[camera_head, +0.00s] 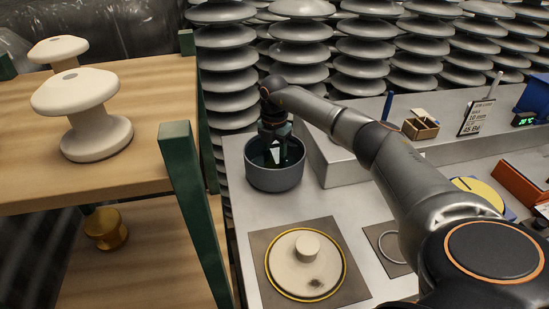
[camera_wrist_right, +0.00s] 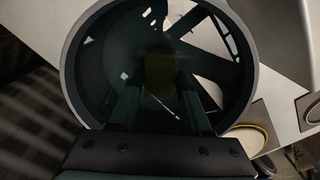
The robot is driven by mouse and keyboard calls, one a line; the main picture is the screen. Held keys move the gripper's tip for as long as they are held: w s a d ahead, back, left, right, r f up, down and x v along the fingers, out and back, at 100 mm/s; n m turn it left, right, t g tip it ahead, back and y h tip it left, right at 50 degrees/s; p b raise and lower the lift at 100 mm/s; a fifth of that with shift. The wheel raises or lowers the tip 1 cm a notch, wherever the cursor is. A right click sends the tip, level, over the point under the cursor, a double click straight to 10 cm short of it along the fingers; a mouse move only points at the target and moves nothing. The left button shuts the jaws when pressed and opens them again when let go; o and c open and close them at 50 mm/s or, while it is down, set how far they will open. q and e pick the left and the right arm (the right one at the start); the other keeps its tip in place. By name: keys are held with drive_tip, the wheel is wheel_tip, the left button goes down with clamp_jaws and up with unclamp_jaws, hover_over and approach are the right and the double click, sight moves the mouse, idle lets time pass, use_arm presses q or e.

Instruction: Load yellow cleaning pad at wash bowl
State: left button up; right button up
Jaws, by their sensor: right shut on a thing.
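The grey wash bowl (camera_head: 275,181) stands on the light worktop, left of centre in the head view, with dark liquid or a dark inside. Its round rim fills much of the right wrist view (camera_wrist_right: 73,65). My right gripper (camera_head: 276,149) reaches down inside the bowl's rim. In the right wrist view its two fingers (camera_wrist_right: 160,95) are shut on a dim, dark yellow block, the cleaning pad (camera_wrist_right: 160,72). The pad is hidden in the head view. I cannot tell how deep the pad is. My left gripper is not in view.
A cream lidded disc with a yellow ring (camera_head: 305,263) lies on a grey-brown mat in front of the bowl. A grey raised block (camera_head: 335,165) is right of the bowl. A wooden shelf (camera_head: 150,95) with cream insulators (camera_head: 95,125) and a green post (camera_head: 190,200) stands left.

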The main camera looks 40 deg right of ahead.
sight(275, 161)
wheel_tip(275, 161, up, 3)
drive_tip(key=shift+f+p, duration=0.1)
drive_tip(key=shift+p, duration=0.9)
drive_tip(key=shift+r+p, duration=0.3)
drive_tip(key=shift+p, duration=0.05)
drive_tip(key=shift+r+p, duration=1.15)
drive_tip(key=shift+r, duration=0.05)
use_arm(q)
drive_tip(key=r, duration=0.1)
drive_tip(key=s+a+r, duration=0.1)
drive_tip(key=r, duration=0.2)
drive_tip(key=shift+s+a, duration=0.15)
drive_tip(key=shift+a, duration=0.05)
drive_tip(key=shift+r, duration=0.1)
